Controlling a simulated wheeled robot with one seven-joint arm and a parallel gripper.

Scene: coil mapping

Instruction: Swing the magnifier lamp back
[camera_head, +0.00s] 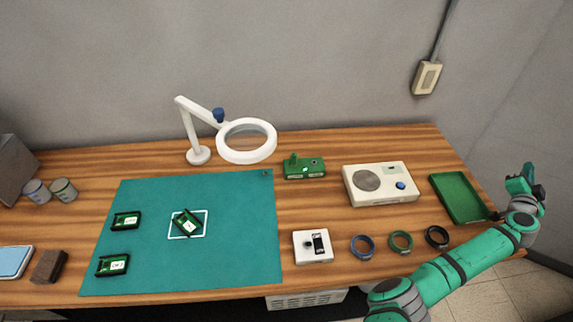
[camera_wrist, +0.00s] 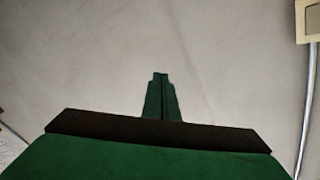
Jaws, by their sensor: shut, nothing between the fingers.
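The white magnifier lamp (camera_head: 247,141) stands at the back of the bench. Its round base (camera_head: 199,155) rests behind the teal mat, and its jointed arm reaches right, holding the ring over the mat's back edge. A blue knob (camera_head: 218,115) sits on the arm near the ring. My gripper (camera_head: 528,172) is at the far right, past the bench's right edge and far from the lamp. In the wrist view my gripper's fingers (camera_wrist: 161,95) are together with nothing between them, facing the grey wall.
The teal mat (camera_head: 240,220) holds several green boards. Right of it are a green device (camera_head: 304,167), a beige instrument (camera_head: 380,184), a white box (camera_head: 313,246), three dark rings (camera_head: 400,241) and a green tray (camera_head: 459,197).

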